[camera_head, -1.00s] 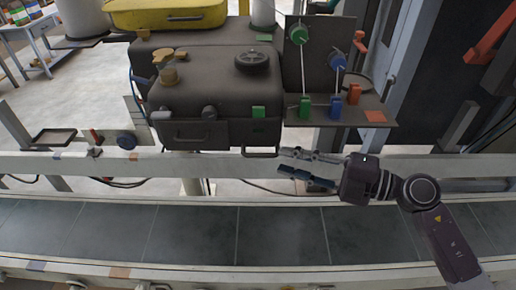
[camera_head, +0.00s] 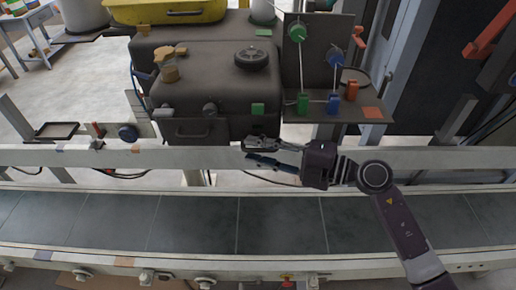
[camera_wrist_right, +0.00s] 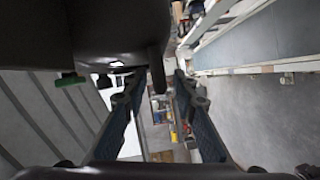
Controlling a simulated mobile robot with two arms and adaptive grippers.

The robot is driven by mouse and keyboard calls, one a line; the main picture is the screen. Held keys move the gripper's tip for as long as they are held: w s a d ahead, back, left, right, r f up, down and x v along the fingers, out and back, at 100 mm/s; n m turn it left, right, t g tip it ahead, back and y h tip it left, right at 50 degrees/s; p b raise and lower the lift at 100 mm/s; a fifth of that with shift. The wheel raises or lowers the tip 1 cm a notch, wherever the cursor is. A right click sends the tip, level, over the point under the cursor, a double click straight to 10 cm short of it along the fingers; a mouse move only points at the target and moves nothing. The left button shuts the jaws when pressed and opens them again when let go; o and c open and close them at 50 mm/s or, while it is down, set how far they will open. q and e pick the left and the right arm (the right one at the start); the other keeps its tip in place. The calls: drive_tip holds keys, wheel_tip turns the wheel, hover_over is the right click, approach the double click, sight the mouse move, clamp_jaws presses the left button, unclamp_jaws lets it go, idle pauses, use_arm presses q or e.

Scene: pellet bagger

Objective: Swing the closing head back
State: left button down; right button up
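The closing head appears to be the dark box-shaped housing (camera_head: 215,85) beyond the conveyor, with a black knob wheel (camera_head: 252,59) on top and a green tab on its front. My right gripper (camera_head: 250,152) is at the housing's lower front edge, fingers pointing left. In the right wrist view, the gripper's fingers (camera_wrist_right: 158,80) are apart. A dark bar (camera_wrist_right: 157,68) hangs between their tips from the dark housing; I cannot tell whether it touches them. My left gripper is not in view.
A pale rail (camera_head: 90,157) and the dark conveyor belt (camera_head: 190,222) run across the front. A panel with green and blue knobs and coloured blocks (camera_head: 333,104) stands right of the housing. A yellow tub (camera_head: 170,12) is behind it.

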clamp_jaws()
